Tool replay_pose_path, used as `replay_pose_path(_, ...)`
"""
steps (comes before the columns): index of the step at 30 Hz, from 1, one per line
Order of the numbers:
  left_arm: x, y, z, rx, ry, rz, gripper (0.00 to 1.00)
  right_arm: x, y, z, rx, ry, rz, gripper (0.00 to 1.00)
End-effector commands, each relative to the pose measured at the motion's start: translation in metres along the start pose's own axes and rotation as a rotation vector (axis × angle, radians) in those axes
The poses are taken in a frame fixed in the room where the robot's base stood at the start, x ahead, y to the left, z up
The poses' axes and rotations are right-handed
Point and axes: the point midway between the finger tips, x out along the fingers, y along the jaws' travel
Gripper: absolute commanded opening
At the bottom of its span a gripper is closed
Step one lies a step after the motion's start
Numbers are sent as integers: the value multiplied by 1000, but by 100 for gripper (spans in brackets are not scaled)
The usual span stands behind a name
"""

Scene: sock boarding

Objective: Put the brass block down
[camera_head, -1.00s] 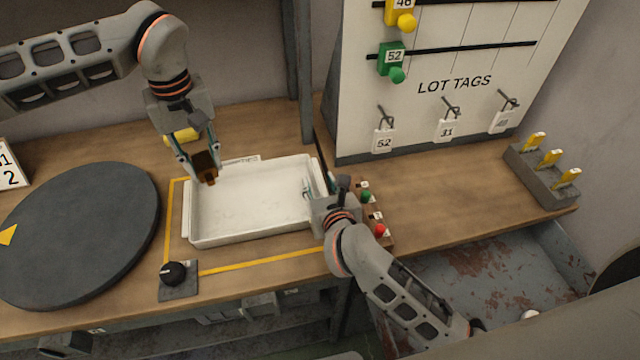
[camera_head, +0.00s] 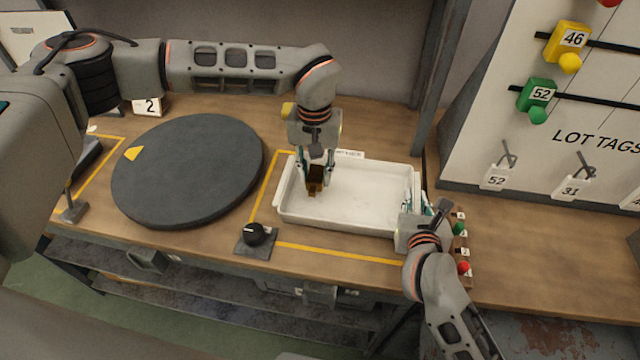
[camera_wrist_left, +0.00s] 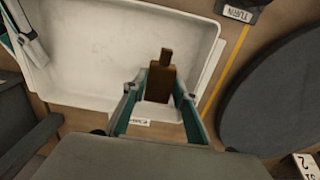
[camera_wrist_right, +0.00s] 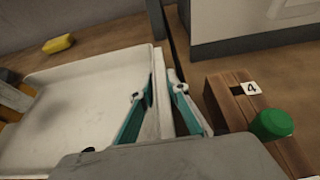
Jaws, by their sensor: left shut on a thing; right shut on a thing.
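The brass block (camera_head: 314,178) is a dark brown-gold piece with a narrower stub, held between the fingers of my left gripper (camera_head: 316,168). The head view shows it over the left end of the white tray (camera_head: 352,214). In the left wrist view the block (camera_wrist_left: 160,84) points into the tray (camera_wrist_left: 85,40), between the teal fingers (camera_wrist_left: 155,110). Whether it touches the tray floor I cannot tell. My right gripper (camera_head: 412,205) is shut on the tray's right wall, which shows between its fingers in the right wrist view (camera_wrist_right: 160,105).
A dark round turntable (camera_head: 190,170) with a yellow mark lies left of the tray. A black knob (camera_head: 254,234) stands in front. Green (camera_head: 459,229) and red (camera_head: 463,268) buttons sit right of my right gripper. The lot tags board (camera_head: 560,150) stands at the back right.

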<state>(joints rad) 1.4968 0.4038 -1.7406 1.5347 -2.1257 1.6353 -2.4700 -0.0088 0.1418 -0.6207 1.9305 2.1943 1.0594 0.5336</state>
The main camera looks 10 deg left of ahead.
Motion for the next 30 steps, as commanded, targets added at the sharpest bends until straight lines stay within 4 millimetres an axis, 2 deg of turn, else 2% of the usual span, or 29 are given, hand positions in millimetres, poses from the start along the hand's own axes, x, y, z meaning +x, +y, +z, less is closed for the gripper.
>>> replay_pose_path(4, 10, 0, 0, -1, 0, 1, 0, 0, -1, -1, -5, 2, -1, 0)
replay_pose_path(11, 38, 1, 0, -1, 0, 1, 0, 0, -1, -1, -4, 2, -1, 0)
replay_pose_path(22, 42, 0, -1, -1, 1, 0, 0, 0, 0, -1, -4, 2, -1, 0)
replay_pose_path(23, 42, 0, 0, -2, 0, 0, 30, 0, 0, -1, -4, 2, -1, 0)
replay_pose_path(24, 42, 0, 0, -2, 1, 0, 40, 0, 0, -1, -4, 2, -1, 0)
replay_pose_path(25, 42, 0, 0, -2, 1, 0, 44, 0, 0, -1, -4, 2, -1, 0)
replay_pose_path(30, 42, 0, 0, -2, 1, 0, 44, 0, 0, -1, -4, 2, -1, 0)
